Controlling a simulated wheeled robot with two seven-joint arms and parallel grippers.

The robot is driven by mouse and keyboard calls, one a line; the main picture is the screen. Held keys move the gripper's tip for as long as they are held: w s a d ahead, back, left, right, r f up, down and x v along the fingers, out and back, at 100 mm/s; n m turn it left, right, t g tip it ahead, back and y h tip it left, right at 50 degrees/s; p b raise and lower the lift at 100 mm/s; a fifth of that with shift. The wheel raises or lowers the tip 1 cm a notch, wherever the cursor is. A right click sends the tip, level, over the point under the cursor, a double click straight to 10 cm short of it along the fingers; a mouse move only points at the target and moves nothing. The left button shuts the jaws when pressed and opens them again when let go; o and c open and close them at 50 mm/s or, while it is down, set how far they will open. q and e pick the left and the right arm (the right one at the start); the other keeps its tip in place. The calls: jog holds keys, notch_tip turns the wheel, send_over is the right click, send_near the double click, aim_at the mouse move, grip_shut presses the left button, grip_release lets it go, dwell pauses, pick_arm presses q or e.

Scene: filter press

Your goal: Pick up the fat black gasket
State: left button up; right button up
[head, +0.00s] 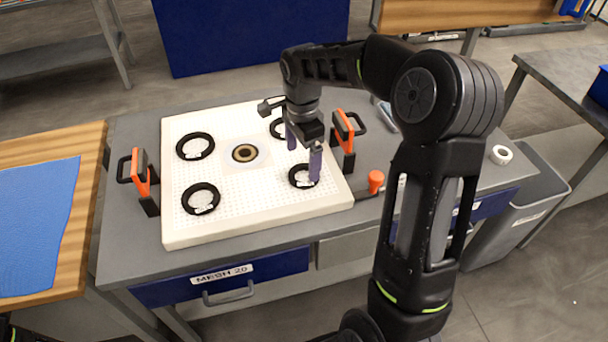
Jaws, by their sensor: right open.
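Several black ring gaskets lie on a white perforated plate (255,211): one back left (181,148), one front left (185,200), one front right (292,177) and one back right (273,129). They look similar in thickness, so I cannot tell for sure which is the fat one. My right gripper (303,151) is open, pointing down over the plate's right side. One finger appears in front of the front right gasket; the other partly hides the back right one. Contact cannot be judged. My left gripper is out of view.
Orange and black clamps stand at left (140,175) and right (345,132). An orange-capped knob (376,181) is at the right. A blue mat (35,215) lies on the wooden table.

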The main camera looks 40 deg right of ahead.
aim_at(304, 178)
jog(key=f+p, duration=0.1)
jog(key=f, duration=0.4)
jog(key=shift+d, duration=0.2)
dwell(0.3)
jog(key=c, duration=1.4)
jog(key=shift+r, duration=0.15)
jog(key=shift+c, duration=0.2)
notch_tip(304, 178, up, 10)
jog(key=b, duration=0.1)
